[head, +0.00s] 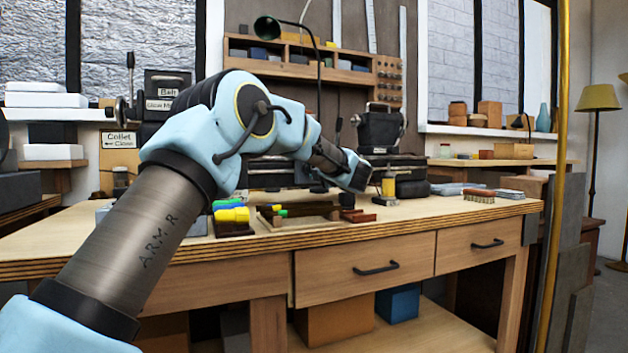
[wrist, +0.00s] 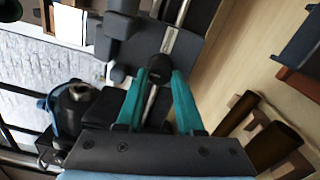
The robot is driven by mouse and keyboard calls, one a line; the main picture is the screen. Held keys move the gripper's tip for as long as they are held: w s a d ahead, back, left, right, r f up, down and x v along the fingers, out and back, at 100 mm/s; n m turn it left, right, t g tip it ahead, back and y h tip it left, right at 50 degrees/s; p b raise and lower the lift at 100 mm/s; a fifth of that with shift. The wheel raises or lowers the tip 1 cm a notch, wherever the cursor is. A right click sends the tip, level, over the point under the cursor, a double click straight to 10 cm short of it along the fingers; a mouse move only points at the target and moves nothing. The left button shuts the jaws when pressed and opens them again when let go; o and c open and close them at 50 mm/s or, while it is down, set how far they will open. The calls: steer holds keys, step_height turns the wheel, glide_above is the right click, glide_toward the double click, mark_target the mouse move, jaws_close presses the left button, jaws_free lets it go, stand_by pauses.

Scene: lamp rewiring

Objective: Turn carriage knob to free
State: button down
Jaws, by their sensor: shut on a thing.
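The carriage knob (wrist: 160,67) is a small dark round knob in the wrist view. It sits at the tips of my gripper's two teal fingers, in front of a dark grey machine (wrist: 125,50) with a bright steel bar (wrist: 172,38). My gripper (wrist: 161,80) is shut on the knob, one finger on each side. How far the knob is turned I cannot tell. In the head view my arm reaches over the workbench (head: 400,212) to the dark machine (head: 270,172) at its back, and the arm hides the knob and fingertips.
Yellow, green and blue pieces (head: 231,212) lie on the bench left of a wooden rack (head: 300,215). A brass pole (head: 556,150) rises at the right. The bench's front strip is mostly clear.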

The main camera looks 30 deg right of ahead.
steer(key=shift+f+n, duration=0.1)
steer(key=shift+n, duration=0.2)
stand_by(0.4)
steer(key=c, duration=0.5)
jaws_free()
steer(key=shift+c, duration=0.2)
steer(key=s, duration=0.3)
steer(key=s+a, duration=0.1)
steer(key=s, duration=0.3)
steer(key=s+b, duration=0.1)
steer(key=s, duration=0.2)
steer(key=shift+s+a, duration=0.15)
steer(key=shift+s, duration=0.25)
